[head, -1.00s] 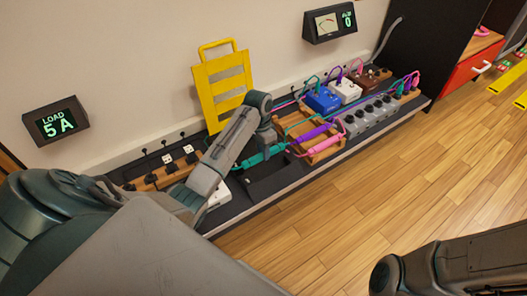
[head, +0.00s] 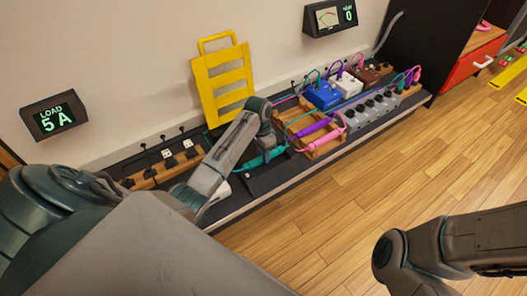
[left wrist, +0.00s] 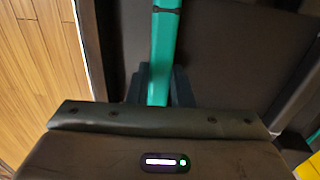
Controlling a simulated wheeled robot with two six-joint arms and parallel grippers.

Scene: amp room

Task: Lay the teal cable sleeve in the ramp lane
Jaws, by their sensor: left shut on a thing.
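The teal cable sleeve (head: 256,162) is held in my left gripper (head: 268,152), low over the dark shelf. In the left wrist view the sleeve (left wrist: 164,50) runs lengthwise between the two dark fingers (left wrist: 158,88), which are shut on it. A dark trough-like piece (head: 268,181), possibly the ramp lane, lies just below and in front of the sleeve. I cannot tell whether the sleeve touches it. My left forearm hides part of the shelf. My right gripper is out of view; only part of my right arm shows.
A wooden rack (head: 329,148) right of the gripper holds a purple sleeve (head: 312,130) and a pink sleeve (head: 327,139). Pedals and a grey socket strip (head: 370,113) stand farther right. A yellow slatted panel (head: 222,85) leans on the wall. The wooden floor (head: 330,215) in front is clear.

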